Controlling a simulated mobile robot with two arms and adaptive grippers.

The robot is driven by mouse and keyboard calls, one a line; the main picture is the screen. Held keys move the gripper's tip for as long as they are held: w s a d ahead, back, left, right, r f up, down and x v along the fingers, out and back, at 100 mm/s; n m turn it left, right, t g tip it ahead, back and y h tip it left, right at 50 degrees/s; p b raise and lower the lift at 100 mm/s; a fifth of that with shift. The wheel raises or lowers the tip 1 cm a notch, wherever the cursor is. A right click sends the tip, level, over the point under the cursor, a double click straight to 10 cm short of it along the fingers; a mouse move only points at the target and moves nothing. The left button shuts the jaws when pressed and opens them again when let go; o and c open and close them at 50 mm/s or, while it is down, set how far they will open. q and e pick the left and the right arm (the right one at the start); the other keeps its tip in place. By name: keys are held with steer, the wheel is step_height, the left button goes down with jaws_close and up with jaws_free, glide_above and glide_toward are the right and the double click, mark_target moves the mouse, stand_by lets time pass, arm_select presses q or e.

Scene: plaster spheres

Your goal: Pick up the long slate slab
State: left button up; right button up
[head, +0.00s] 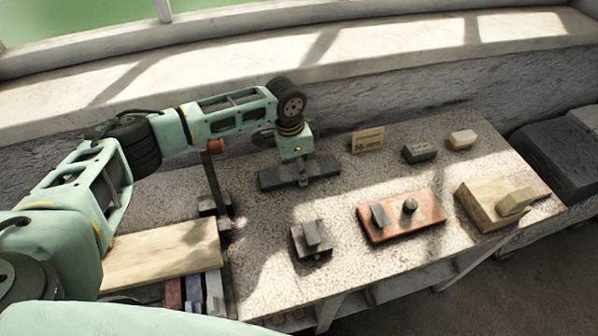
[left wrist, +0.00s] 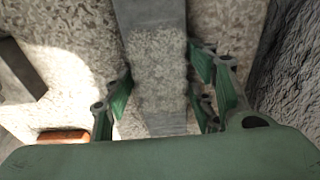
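The long slate slab (head: 325,167) is a dark grey bar lying on the speckled bench toward the back. My left gripper (head: 302,172) is over its middle, pointing down. In the left wrist view the slab (left wrist: 150,20) runs up the picture between my left gripper's green fingers (left wrist: 162,90), with a lighter speckled stretch along its middle. The fingers are spread, one side to each side of the slab, and gaps show beside it. The fingertips' height against the slab is hard to tell. My right gripper is in neither view.
A small card (head: 367,140) and dark block (head: 419,153) stand right of the slab. Nearer are a dark stepped block (head: 311,240), a reddish board (head: 428,222) with two pieces and a tan block (head: 480,205). A dark post (head: 213,180) stands left.

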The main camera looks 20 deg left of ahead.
arm_select(q)
jaws_close()
steer(key=shift+w+r, duration=0.1)
steer(key=shift+r, duration=0.05)
stand_by(0.4)
steer(key=shift+r, duration=0.1)
